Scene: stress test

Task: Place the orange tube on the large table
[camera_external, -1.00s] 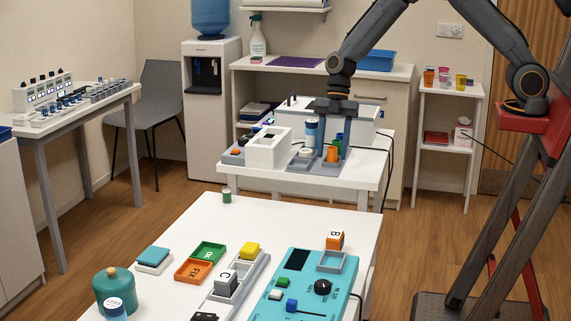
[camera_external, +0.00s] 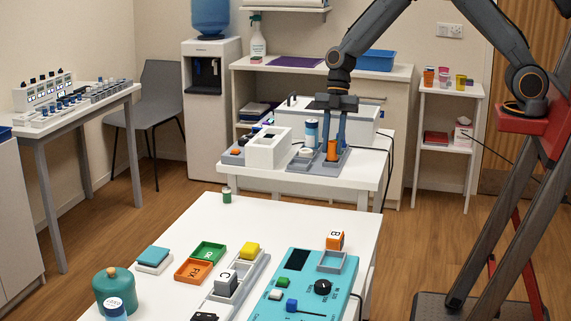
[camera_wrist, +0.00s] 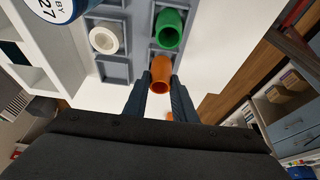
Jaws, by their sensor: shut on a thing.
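The orange tube (camera_external: 332,152) is upright at the grey rack (camera_external: 300,163) on the white side table behind. My gripper (camera_external: 333,147) points down and is shut on the tube from both sides. In the wrist view the orange tube (camera_wrist: 160,86) sits between my two fingertips (camera_wrist: 160,78), beside the green tube (camera_wrist: 169,30). I cannot tell whether its lower end is clear of the rack. A large white table (camera_external: 300,222) stands in the foreground, apart from the side table.
A white-capped tube (camera_wrist: 104,38) and a blue-labelled tube (camera_external: 311,131) stand near the gripper. A white box (camera_external: 268,151) is to the left. The foreground table holds a teal panel (camera_external: 275,311), trays and a green jar (camera_external: 114,290); its far part is mostly clear.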

